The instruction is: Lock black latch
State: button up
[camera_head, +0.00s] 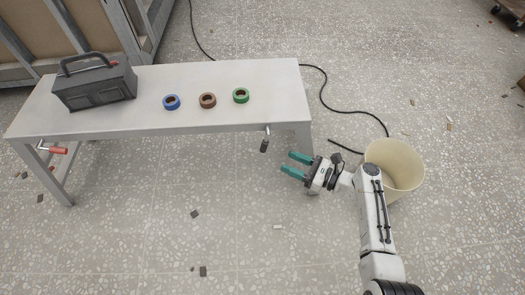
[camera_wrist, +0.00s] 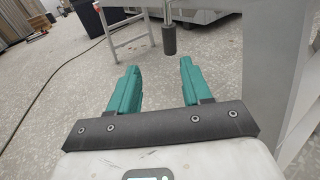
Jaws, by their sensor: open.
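The black latch (camera_head: 265,142) hangs down from the front edge of the table at its right end. Its dark grip also shows in the wrist view (camera_wrist: 169,41), hanging upright on a thin metal rod, beyond the fingertips and a little right of the middle between them. My gripper (camera_head: 294,164) is open and empty, with teal fingers pointing left. It is below and to the right of the black latch, apart from it. Both fingers also show in the wrist view (camera_wrist: 158,72).
A red-handled latch (camera_head: 57,150) sits at the table's left end. The light grey table (camera_head: 220,121) carries a dark toolbox (camera_head: 95,84) and blue (camera_head: 171,102), brown (camera_head: 207,100) and green (camera_head: 240,95) tape rolls. A cream bucket (camera_head: 405,165) stands beside my arm. A black cable (camera_head: 326,97) crosses the floor.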

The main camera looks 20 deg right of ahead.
aim_at(264, 146)
jog(key=shift+m+t, duration=0.4)
jog(key=shift+m, duration=0.2)
jog(key=b+x, duration=0.1)
jog(key=x, duration=0.2)
jog(key=b+x, duration=0.1)
jog(key=x, duration=0.3)
jog(key=w+d+b+x, duration=0.1)
jog(key=x, duration=0.3)
jog(key=shift+f, duration=0.2)
grip_shut()
